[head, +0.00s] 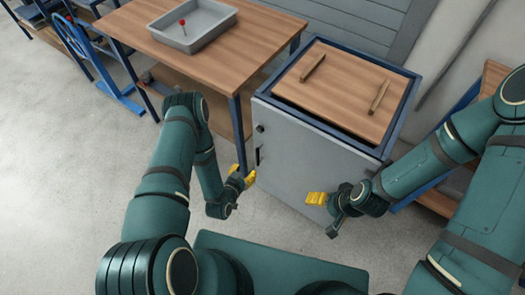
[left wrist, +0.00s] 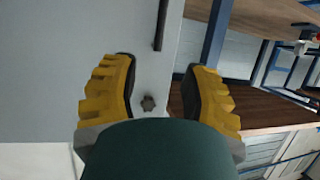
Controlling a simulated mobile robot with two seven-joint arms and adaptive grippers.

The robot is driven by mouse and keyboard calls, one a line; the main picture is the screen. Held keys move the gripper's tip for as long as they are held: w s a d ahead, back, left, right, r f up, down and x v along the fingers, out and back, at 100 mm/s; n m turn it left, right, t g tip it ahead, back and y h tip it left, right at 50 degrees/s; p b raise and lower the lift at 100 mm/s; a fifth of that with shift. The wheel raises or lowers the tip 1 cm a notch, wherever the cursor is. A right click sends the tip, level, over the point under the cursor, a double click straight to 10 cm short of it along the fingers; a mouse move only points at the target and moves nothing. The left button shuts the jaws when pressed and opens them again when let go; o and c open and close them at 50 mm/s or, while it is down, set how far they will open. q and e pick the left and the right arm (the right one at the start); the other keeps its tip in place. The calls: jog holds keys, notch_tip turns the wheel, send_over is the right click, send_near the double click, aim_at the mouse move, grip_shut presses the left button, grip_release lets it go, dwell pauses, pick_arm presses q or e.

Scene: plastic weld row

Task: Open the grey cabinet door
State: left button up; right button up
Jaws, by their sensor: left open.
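The grey cabinet (head: 300,160) stands right of the table, with its flat door facing me; the door looks shut. A dark upright handle (head: 258,157) sits near the door's left edge, with a small dark knob (head: 260,128) above it. In the left wrist view, the handle (left wrist: 160,25) is at the top and the knob (left wrist: 148,102) shows between the yellow fingers. My left gripper (head: 244,180) is open and empty, just in front of the door's left edge below the handle, apparently apart from it. My right gripper (head: 317,198) is before the door's lower part; its finger gap is unclear.
A wooden table (head: 140,25) with blue legs stands left of the cabinet, holding a grey tray (head: 215,38) with a red-topped item. Two wooden bars (head: 313,67) lie on the cabinet top. A blue frame (head: 125,98) stands at left. The floor (head: 60,190) at left is clear.

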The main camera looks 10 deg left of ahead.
aim_at(257, 154)
pick_arm(q)
jog(key=b+x, duration=0.3)
jog(key=x, duration=1)
jog(key=shift+w+f, duration=0.15)
grip_shut()
